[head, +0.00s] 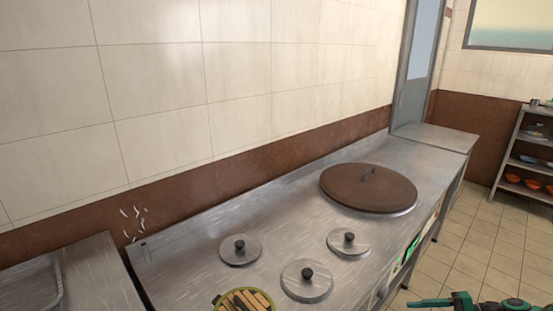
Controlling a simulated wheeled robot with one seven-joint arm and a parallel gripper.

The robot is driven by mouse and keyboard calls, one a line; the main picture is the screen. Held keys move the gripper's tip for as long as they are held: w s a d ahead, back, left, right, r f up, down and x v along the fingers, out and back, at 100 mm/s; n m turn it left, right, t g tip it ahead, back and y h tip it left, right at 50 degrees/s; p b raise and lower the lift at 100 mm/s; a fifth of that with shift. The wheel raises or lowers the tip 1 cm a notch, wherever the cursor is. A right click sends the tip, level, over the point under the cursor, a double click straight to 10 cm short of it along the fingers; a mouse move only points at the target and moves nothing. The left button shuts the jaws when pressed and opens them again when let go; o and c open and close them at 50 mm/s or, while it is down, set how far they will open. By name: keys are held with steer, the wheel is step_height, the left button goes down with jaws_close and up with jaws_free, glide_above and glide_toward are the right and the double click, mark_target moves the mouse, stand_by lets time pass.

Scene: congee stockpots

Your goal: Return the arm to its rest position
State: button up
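Part of my arm with my gripper (432,302) shows at the bottom right edge, green and dark, in front of the tiled floor. It is low, to the right of the steel counter (205,282) and apart from it in the picture. Most of the arm is cut off by the frame. Whether the fingers are open or shut cannot be made out, and I see no object in them.
The counter holds a large brown lid (345,190), three small steel lids with black knobs (318,287), and a green-rimmed pot (222,300) with tan pieces, cut off below. A shelf with bowls (524,160) stands at right. Floor (480,240) between is clear.

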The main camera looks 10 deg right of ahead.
steer(key=s+a+r+n+g+h, duration=0.2)
steer(key=s+r+g+h, duration=0.25)
steer(key=r, duration=0.55)
steer(key=s+a+r+n+g+h, duration=0.1)
steer(key=s+r+n+g+h, duration=0.3)
steer(key=r, duration=0.7)
steer(key=s+a+r+m+t+h, duration=0.2)
steer(key=s+a+r+t+h, duration=0.1)
steer(key=s+r, duration=0.7)
steer(key=shift+a+r+h, duration=0.35)
steer(key=shift+a+h, duration=0.2)
steer(key=shift+a, duration=0.25)
steer(key=shift+s, duration=0.1)
steer(key=shift+w+f, duration=0.25)
steer(key=shift+w, duration=0.35)
